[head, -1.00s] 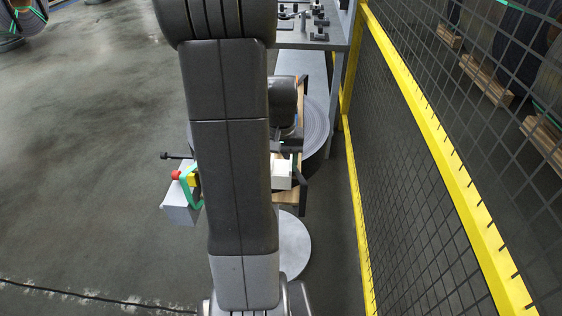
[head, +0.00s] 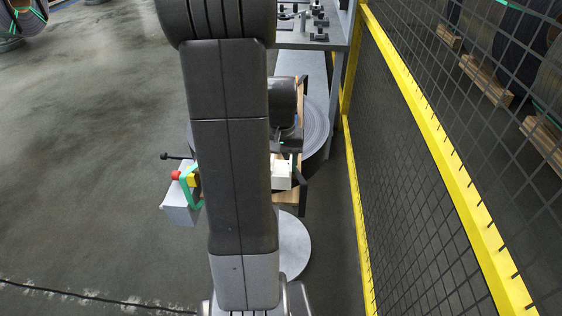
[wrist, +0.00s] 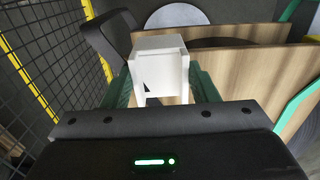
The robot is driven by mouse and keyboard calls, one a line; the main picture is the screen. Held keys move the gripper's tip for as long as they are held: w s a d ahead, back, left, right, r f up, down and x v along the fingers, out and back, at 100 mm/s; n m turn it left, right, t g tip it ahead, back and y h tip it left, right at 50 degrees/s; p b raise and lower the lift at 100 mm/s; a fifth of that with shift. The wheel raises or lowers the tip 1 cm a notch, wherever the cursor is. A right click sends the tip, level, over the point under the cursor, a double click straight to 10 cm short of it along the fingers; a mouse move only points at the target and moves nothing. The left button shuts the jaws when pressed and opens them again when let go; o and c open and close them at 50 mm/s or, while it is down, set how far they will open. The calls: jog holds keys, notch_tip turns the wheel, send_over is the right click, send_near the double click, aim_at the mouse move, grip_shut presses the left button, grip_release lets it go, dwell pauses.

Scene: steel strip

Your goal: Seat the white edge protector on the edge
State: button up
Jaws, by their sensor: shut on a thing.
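The white edge protector (wrist: 158,62) is a boxy white piece with a notch low on its near face. In the wrist view my gripper (wrist: 160,88) is shut on it, with a green finger on each side. In the head view the protector (head: 282,175) shows just right of my arm, which hides part of it and most of my gripper. Two wood-coloured boards (wrist: 245,72) run off to the right of the protector, with a dark gap between them. I cannot tell which edge is meant, or whether the protector touches a board.
A grey coil (head: 317,125) lies beyond the protector, and a pale round disc (head: 294,245) is nearer. A red button (head: 176,175) on a grey box is left of my arm. A yellow-framed mesh fence (head: 440,140) bounds the right. Open floor (head: 80,150) lies left.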

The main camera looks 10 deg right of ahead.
jog(key=shift+f, duration=0.2)
jog(key=o, duration=1.1)
jog(key=shift+c, duration=0.2)
notch_tip(320, 180, up, 14)
jog(key=shift+f, duration=0.1)
notch_tip(320, 180, down, 14)
jog(key=shift+r, duration=0.3)
